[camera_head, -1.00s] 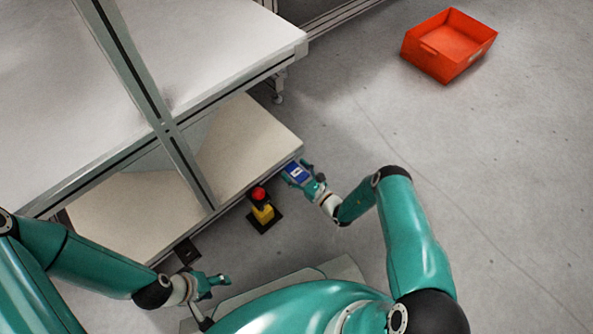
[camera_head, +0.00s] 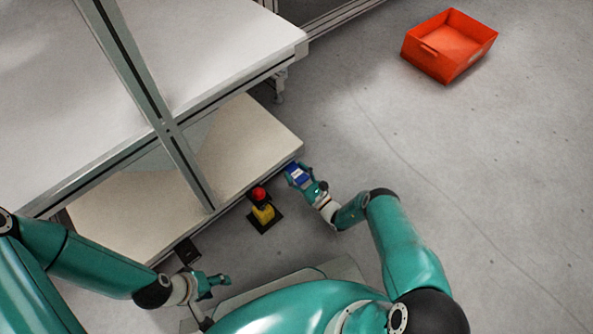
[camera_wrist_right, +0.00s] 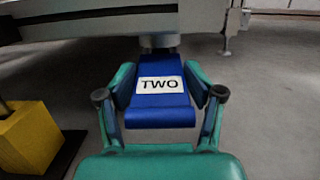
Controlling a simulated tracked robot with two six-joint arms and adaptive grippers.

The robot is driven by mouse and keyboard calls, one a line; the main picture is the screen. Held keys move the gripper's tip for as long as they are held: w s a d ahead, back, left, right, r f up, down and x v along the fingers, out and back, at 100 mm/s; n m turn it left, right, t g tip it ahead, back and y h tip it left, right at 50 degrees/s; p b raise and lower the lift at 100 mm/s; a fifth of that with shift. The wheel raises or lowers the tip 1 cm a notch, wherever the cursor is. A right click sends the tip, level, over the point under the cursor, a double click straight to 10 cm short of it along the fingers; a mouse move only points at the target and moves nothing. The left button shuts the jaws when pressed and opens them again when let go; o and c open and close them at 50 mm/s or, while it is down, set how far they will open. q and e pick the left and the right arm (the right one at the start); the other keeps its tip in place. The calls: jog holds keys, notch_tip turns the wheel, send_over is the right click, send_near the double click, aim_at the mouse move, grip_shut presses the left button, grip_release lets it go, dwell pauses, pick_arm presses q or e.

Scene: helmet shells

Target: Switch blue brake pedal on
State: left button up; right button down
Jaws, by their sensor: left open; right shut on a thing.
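The blue brake pedal (camera_head: 299,177) is beside the near right corner of the lower white shelf. In the right wrist view the pedal (camera_wrist_right: 163,113) faces me, with a white label reading TWO. My right gripper (camera_head: 302,176) has one finger on each side of the pedal and is shut on it; in the right wrist view the gripper (camera_wrist_right: 160,88) spans its width. The pedal's mount behind is mostly hidden. My left gripper (camera_head: 221,283) is open and empty at the lower left, well away from the pedal.
A red button on a yellow box (camera_head: 262,207) stands on the floor left of the pedal. A dark pedal-like block (camera_head: 187,252) sits by the shelf edge (camera_head: 240,193). An orange bin (camera_head: 450,47) lies at the upper right. The floor right of my arm is clear.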

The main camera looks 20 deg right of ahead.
jog(key=shift+w+d+f+t, duration=0.1)
jog(key=shift+w+t, duration=0.05)
jog(key=shift+t, duration=0.15)
jog(key=shift+c, duration=2.4)
grip_release()
jog(key=shift+s, duration=0.2)
